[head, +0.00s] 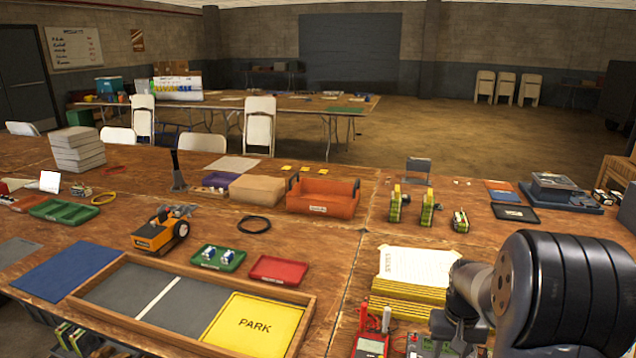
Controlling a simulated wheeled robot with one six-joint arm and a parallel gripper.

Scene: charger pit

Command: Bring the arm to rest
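My arm fills the lower right of the head view, its thick dark grey links bent over the front of the table. The end of it, with my gripper (460,330), points down near the bottom edge. The fingers are not clear there, so I cannot tell whether they are open or shut or hold anything. A small orange wheeled robot (155,234) stands on the table behind the wooden-framed pit, outside it. The yellow PARK pad (254,325) in the pit is bare.
A yellow-edged paper stack (415,268) and a red multimeter (370,345) lie close to my arm. A green tray (218,258) with small white-and-blue parts, an empty red tray (278,270) and an orange tote (322,196) stand further left. Clear wood shows between them.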

